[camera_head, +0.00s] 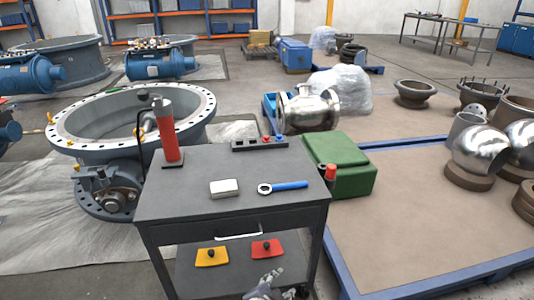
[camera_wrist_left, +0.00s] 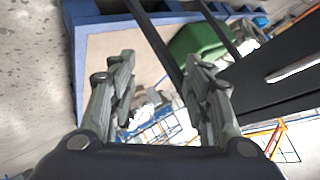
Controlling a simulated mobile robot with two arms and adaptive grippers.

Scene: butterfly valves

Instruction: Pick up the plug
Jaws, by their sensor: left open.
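A grey cart (camera_head: 225,162) stands in front of me with a drawer and a lower shelf. No object is clearly marked as the plug. On the cart top are a red cylinder (camera_head: 167,130) on a dark base, a small white block (camera_head: 224,187) and a blue-handled wrench (camera_head: 290,185). My left gripper (camera_head: 266,287) is low at the bottom edge, before the shelf. In the wrist view its fingers (camera_wrist_left: 160,72) are apart with nothing held between them. My right gripper is not seen.
A dark strip with small coloured parts (camera_head: 258,143) lies at the cart's back. A green box (camera_head: 345,163) stands behind its right side. A blue-edged pallet (camera_head: 345,270) borders the cart on the right. A large flanged valve (camera_head: 100,160) stands left.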

